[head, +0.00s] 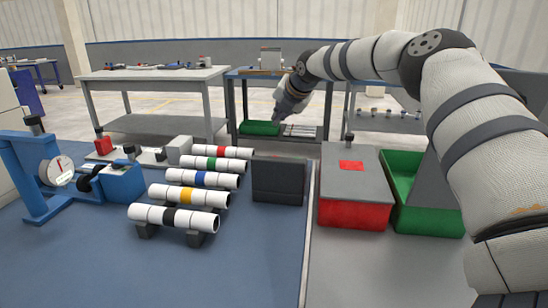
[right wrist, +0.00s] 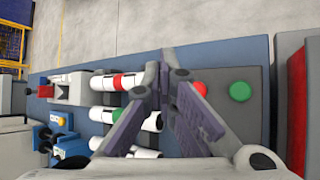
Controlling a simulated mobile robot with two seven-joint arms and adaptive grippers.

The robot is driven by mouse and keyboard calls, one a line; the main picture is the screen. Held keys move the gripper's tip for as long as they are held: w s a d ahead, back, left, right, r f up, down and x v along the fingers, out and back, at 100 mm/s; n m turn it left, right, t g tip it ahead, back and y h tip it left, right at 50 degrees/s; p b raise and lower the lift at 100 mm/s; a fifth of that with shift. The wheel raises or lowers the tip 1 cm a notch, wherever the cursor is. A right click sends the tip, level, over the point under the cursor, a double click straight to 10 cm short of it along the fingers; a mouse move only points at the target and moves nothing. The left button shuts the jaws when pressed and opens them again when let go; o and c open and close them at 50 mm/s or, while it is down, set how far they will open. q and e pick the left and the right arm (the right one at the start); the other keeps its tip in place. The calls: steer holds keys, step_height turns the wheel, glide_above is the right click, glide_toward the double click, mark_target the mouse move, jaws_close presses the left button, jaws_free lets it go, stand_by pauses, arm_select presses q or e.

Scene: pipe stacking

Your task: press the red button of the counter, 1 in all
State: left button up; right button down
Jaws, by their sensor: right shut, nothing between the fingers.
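The counter is a dark box (head: 279,180) on the blue table, just right of the pipes. In the right wrist view its dark surface carries a red button (right wrist: 199,88) and a green button (right wrist: 239,91) to the right of it. My left gripper is not in view.
Several white pipes with coloured bands (head: 186,195) lie on supports left of the counter. A red box with a grey top (head: 355,215) and a green bin (head: 425,222) stand to its right. A blue gauge device (head: 38,185) is at the left. The table's front is clear.

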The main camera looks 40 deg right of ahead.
steer(key=shift+f+b, duration=0.45)
steer(key=shift+f, duration=3.95)
steer(key=shift+w+f, duration=0.1)
steer(key=shift+f, duration=0.3)
steer(key=shift+f, duration=0.5)
steer(key=shift+r, duration=0.9)
steer(key=shift+r+p, duration=0.4)
steer(key=shift+r, duration=2.15)
